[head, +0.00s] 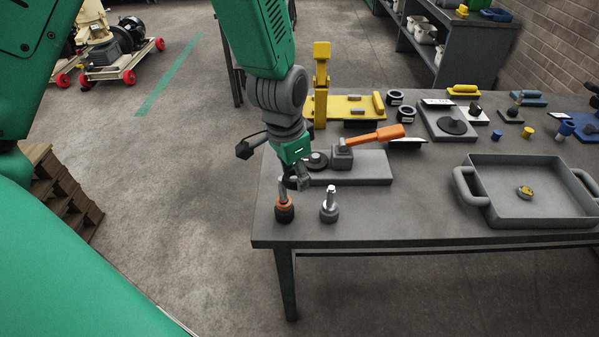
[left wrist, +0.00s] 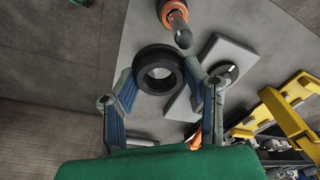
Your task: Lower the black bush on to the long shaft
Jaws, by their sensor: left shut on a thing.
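My left gripper (head: 296,182) is over the near left part of the table. It is shut on the black bush (head: 288,183), a thick black ring, which shows between the two fingers in the left wrist view (left wrist: 143,68). An upright shaft with an orange collar and dark base (head: 284,209) stands just below the gripper; its grey tip and collar also show in the left wrist view (left wrist: 174,17), beside the bush and outside its hole. A second upright shaft, silver with a grey base (head: 329,208), stands to the right. I cannot tell which is longer. My right gripper is out of view.
A grey plate (head: 369,168) with a clamp and orange handle (head: 375,136) lies behind the shafts. A yellow fixture (head: 321,85) stands further back. A grey tray (head: 528,215) holding a small yellow part is on the right. The table between shafts and tray is clear.

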